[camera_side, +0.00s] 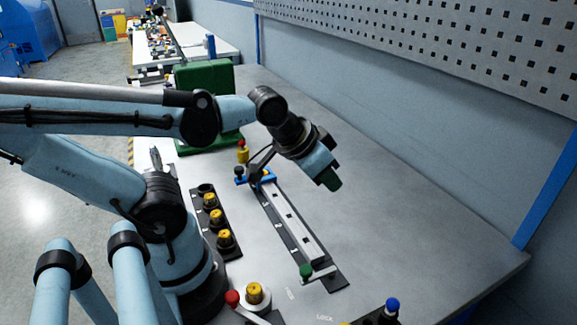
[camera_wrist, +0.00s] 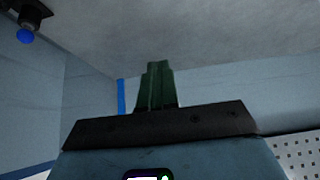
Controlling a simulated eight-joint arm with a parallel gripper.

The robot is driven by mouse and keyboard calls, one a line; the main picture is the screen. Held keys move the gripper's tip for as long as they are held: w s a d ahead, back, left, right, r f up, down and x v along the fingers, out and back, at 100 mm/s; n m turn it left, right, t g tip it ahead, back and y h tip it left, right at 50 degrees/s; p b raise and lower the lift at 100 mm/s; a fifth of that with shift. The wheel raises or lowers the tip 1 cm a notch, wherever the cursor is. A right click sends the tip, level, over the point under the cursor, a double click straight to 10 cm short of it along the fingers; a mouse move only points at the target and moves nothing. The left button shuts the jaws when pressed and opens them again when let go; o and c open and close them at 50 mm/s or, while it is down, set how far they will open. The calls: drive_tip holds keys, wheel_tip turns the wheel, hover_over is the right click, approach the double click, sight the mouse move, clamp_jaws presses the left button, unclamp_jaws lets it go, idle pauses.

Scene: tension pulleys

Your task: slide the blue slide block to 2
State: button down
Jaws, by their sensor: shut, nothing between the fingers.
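The blue slide block (camera_side: 268,179) sits at the far end of a light rail on a dark base plate (camera_side: 336,284). A dark-knobbed part stands at its left side. The fingers are together and empty in the wrist view (camera_wrist: 157,82). The block does not show in the wrist view.
A green-knobbed lever (camera_side: 306,270) crosses the rail's near end. A panel with several yellow knobs (camera_side: 218,218) lies left of the rail. A red-knobbed lever (camera_side: 232,298) and blue-topped post (camera_side: 392,305) stand in front. The table right of the rail is clear.

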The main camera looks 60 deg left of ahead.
idle(0.4)
drive_tip(key=c, duration=1.5)
unclamp_jaws()
drive_tip(key=shift+a, duration=0.3)
drive_tip(key=o, duration=0.6)
drive_tip(key=a+n+g, duration=0.1)
drive_tip(key=a, duration=0.2)
drive_tip(key=s+a+r+n+g+y, duration=0.1)
drive_tip(key=a, duration=0.3)
drive_tip(key=a+n+g, duration=0.1)
drive_tip(key=a, duration=0.2)
drive_tip(key=shift+s+a+r+n+y, duration=0.3)
drive_tip(key=shift+a+r+n, duration=0.05)
drive_tip(key=shift+n, duration=0.05)
drive_tip(key=n+g+h, duration=0.2)
drive_tip(key=n+g, duration=0.2)
drive_tip(key=n, duration=0.1)
approach(239, 168)
drive_tip(key=shift+w+f, duration=0.1)
drive_tip(key=shift+f, duration=4.2)
clamp_jaws()
